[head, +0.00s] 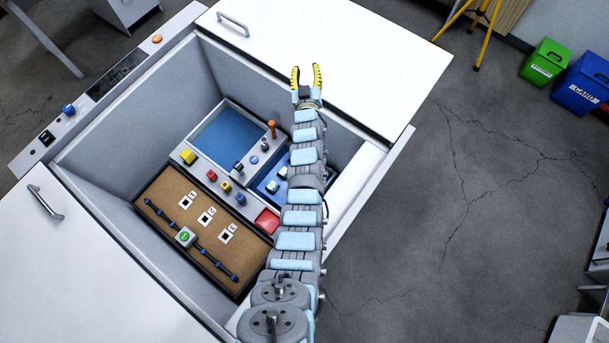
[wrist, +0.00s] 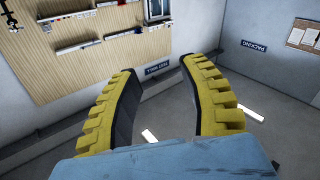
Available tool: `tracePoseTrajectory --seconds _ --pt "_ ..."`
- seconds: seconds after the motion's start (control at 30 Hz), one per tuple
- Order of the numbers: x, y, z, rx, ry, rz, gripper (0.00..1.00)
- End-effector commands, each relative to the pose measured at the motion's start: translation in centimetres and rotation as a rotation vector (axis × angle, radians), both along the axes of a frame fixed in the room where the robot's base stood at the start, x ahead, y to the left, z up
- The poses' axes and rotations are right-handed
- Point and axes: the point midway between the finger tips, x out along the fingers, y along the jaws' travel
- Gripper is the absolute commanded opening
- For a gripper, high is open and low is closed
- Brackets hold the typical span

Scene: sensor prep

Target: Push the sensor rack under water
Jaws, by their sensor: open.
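A blue rectangular area (head: 228,137), which looks like a water basin, lies inside the open white workstation in the head view. A smaller blue tray (head: 263,187) with small grey and white pieces sits to its right, partly hidden by my arm. I cannot tell for sure which item is the sensor rack. My gripper (head: 306,76) is open and empty, above and beyond the basin, over the white lid at the back. In the wrist view its yellow-padded fingers (wrist: 160,70) stand apart with nothing between them. The wrist view shows neither basin nor tray.
A brown board (head: 165,187) with a blue rod and a green-topped block (head: 186,237) lies at the workstation's front. An orange-topped post (head: 272,128) stands by the basin. White lids flank the opening. A yellow tripod (head: 480,30) and bins stand on the floor at upper right.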

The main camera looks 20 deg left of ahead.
Motion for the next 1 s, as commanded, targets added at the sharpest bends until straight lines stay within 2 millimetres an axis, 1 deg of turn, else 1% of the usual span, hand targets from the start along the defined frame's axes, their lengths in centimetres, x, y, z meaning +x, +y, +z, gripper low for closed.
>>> tracePoseTrajectory --seconds 0.03,0.13,0.2,0.23,0.37,0.5,0.63,0.7,0.77,0.83,0.93,0.97,1.0 --pt "1.1 1.0 -1.5 -0.024 0.043 -0.002 0.43" --pt "2.7 2.4 -3.8 -0.078 0.139 -0.015 0.43" --pt "3.5 3.2 -5.6 -0.118 0.211 -0.029 0.43" --pt "3.8 3.5 -6.2 -0.135 0.241 -0.035 0.43" --pt "4.8 4.5 -8.8 -0.201 0.366 -0.069 0.43" --pt "5.0 5.0 -11.6 -0.259 0.512 -0.121 0.43" --pt "4.5 4.4 -13.9 -0.292 0.653 -0.189 0.43" --pt "3.8 4.0 -15.3 -0.301 0.731 -0.228 0.43" --pt "3.3 3.6 -16.0 -0.300 0.791 -0.264 0.43" --pt "2.2 2.8 -17.4 -0.300 0.872 -0.312 0.43" --pt "0.4 2.0 -18.8 -0.280 0.987 -0.387 0.43" --pt "-0.3 1.6 -19.5 -0.274 1.026 -0.413 0.43" --pt "-1.6 1.1 -20.4 -0.261 1.086 -0.452 0.43"
